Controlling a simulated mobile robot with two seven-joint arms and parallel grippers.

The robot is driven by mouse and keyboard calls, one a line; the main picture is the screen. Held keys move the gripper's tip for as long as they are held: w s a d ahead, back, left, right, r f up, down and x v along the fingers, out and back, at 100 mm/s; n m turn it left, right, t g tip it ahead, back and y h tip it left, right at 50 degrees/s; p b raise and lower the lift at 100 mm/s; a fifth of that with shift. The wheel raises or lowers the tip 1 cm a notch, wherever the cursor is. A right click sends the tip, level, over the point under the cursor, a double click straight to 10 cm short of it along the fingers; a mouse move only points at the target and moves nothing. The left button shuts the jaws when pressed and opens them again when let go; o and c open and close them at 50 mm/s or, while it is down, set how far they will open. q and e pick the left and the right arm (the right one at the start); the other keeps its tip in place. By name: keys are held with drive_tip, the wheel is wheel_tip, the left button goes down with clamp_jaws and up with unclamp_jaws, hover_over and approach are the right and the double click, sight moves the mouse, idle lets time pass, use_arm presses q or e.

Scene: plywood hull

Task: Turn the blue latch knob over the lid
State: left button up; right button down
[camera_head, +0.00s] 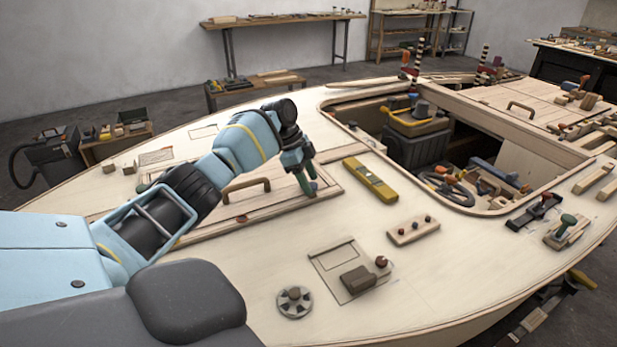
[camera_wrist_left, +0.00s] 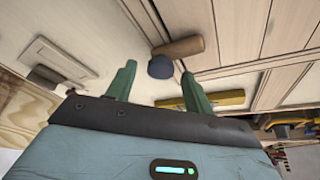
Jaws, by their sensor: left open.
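The blue latch knob (camera_wrist_left: 160,68) is a dark blue round cap at one end of a short wooden latch bar (camera_wrist_left: 178,48) in the left wrist view. The bar lies by the corner seam of the lid; how far it overlaps the lid I cannot tell. In the head view the lid (camera_head: 222,229) is a framed wooden panel with a handle (camera_head: 246,188), partly hidden by my left arm. My left gripper (camera_head: 306,186) points down at the lid's right corner. Its green fingers (camera_wrist_left: 158,70) are open, one on each side of the knob; contact is unclear. My right gripper is out of view.
A yellow level (camera_head: 370,179) lies just right of the lid corner. A wooden strip with pegs (camera_head: 412,230), a hatch with a dark block (camera_head: 357,279) and a round grey fitting (camera_head: 295,302) are nearer. An open cockpit (camera_head: 465,160) lies beyond.

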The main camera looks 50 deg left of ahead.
use_arm(q)
drive_tip(key=v, duration=0.7)
drive_tip(key=shift+r, duration=0.25)
drive_tip(key=shift+s+a, duration=0.15)
